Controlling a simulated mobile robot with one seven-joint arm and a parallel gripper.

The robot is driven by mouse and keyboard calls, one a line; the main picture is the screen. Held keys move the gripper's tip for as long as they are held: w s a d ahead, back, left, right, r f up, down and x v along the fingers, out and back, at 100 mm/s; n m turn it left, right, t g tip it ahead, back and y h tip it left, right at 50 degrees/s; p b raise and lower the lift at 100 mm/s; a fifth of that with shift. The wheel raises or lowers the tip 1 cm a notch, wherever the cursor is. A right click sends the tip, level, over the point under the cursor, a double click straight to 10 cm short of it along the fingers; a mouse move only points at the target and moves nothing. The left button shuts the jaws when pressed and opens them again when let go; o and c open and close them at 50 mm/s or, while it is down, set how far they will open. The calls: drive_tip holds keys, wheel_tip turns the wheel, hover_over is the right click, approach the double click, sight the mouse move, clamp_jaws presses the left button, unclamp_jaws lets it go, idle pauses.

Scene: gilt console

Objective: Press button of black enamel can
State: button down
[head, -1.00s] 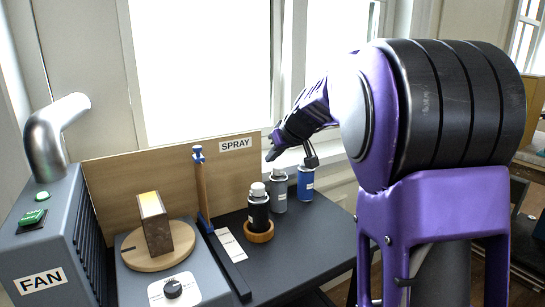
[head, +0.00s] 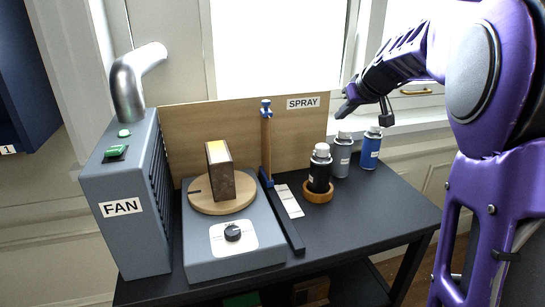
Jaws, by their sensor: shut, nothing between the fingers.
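The black can (head: 319,172) stands upright in a round wooden ring (head: 318,193) on the dark table, with a pale cap or button on top. A grey can (head: 341,156) and a blue can (head: 370,150) stand behind it to the right. My gripper (head: 343,108) is shut and empty. In the picture it is above the grey can and up and right of the black can's top, apart from the black can. The exact depth between the fingertips and the cans is hard to tell.
A grey fan box (head: 125,235) stands at the left. A turntable (head: 222,203) bears a brown block (head: 220,172). A blue-and-wood post (head: 266,140) on a dark rail and a wooden backboard (head: 225,125) with a SPRAY label stand near the cans. The table's right front is clear.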

drive_tip(key=shift+r, duration=0.2)
hover_over(322, 144)
drive_tip(key=s, duration=0.3)
wheel_tip(322, 144, down, 7)
drive_tip(key=f, duration=0.1)
drive_tip(key=f+b, duration=0.1)
drive_tip(key=f, duration=0.1)
drive_tip(key=shift+w+d+f, duration=0.1)
drive_tip(key=shift+w+d, duration=0.1)
drive_tip(key=shift+d, duration=0.15)
drive_tip(key=shift+f, duration=0.45)
drive_tip(key=shift+f, duration=0.15)
